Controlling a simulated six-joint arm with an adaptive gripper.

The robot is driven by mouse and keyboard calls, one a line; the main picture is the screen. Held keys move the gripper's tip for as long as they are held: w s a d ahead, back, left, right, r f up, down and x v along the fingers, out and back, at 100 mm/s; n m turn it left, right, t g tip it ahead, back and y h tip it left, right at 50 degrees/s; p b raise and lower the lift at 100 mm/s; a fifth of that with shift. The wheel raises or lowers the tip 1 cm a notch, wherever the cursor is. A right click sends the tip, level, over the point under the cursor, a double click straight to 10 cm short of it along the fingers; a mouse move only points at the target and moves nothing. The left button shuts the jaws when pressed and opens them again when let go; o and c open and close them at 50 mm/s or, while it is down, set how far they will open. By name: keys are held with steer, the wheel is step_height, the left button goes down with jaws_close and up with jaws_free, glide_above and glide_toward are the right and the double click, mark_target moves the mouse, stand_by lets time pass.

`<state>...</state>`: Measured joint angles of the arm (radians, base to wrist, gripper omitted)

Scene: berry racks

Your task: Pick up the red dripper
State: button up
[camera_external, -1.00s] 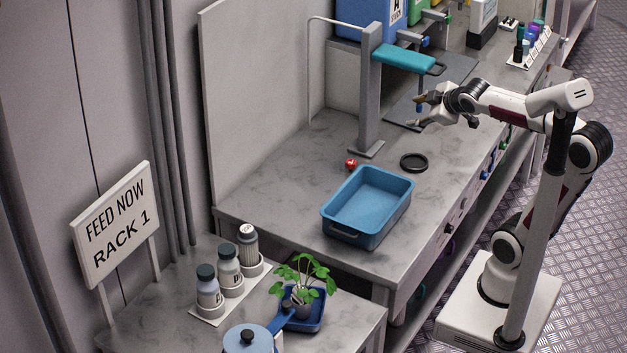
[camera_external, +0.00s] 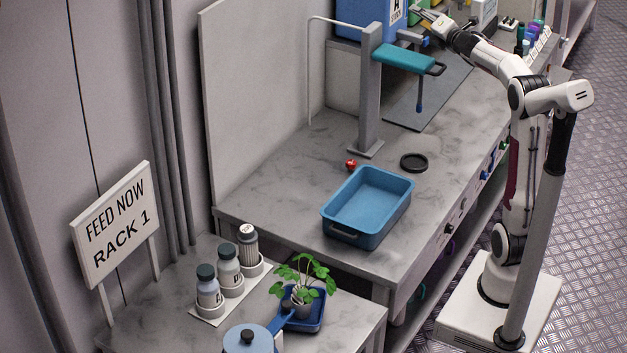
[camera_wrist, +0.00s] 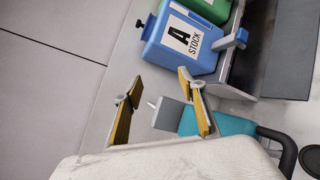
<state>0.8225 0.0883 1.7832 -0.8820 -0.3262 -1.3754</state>
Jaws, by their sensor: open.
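A small red piece (camera_external: 351,164) lies on the grey bench at the foot of the grey post, just behind the blue tray. It is the only loose red thing I can make out; its shape is too small to confirm it as the dripper. My gripper (camera_external: 425,18) is far from it, high at the back of the bench near the blue A stock container. In the wrist view my gripper (camera_wrist: 159,80) has its two fingers wide apart with nothing held between them. The red piece does not show in the wrist view.
The blue tray (camera_external: 338,226) stands empty near the bench's front end. The grey post (camera_external: 369,100) carries a teal arm (camera_external: 403,57) between my gripper and the red piece. A black ring (camera_external: 413,162) lies nearby. The blue A stock container (camera_wrist: 158,42) is close to my fingers.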

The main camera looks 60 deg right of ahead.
steer(key=d+f+n, duration=0.1)
steer(key=d+n, duration=0.2)
steer(key=d, duration=0.1)
steer(key=n+y, duration=1.2)
steer(key=n, duration=0.5)
glide_above(403, 165)
steer(key=w+d, duration=0.4)
steer(key=d, duration=0.6)
step_height(403, 165, down, 30)
steer(key=s+a+f+n+g+y, duration=0.1)
steer(key=a+f+y, duration=0.1)
steer(key=f, duration=0.3)
steer(key=s+a+f+n+g+y, duration=0.1)
steer(key=a+f+n, duration=0.1)
steer(key=a+f, duration=0.2)
steer(key=s+a+f+n+g+y, duration=0.1)
steer(key=s+a+f+n+y, duration=0.1)
steer(key=a+f, duration=0.2)
steer(key=shift+f+g+y, duration=0.3)
steer(key=shift+f+g, duration=0.1)
steer(key=shift+f, duration=0.4)
steer(key=shift+d, duration=0.1)
steer(key=shift+w+a, duration=1.15)
steer(key=shift+w, duration=0.25)
steer(key=shift+w+a, duration=1.1)
steer(key=shift+w, duration=0.25)
steer(key=shift+w+a, duration=1.15)
steer(key=shift+w, duration=0.25)
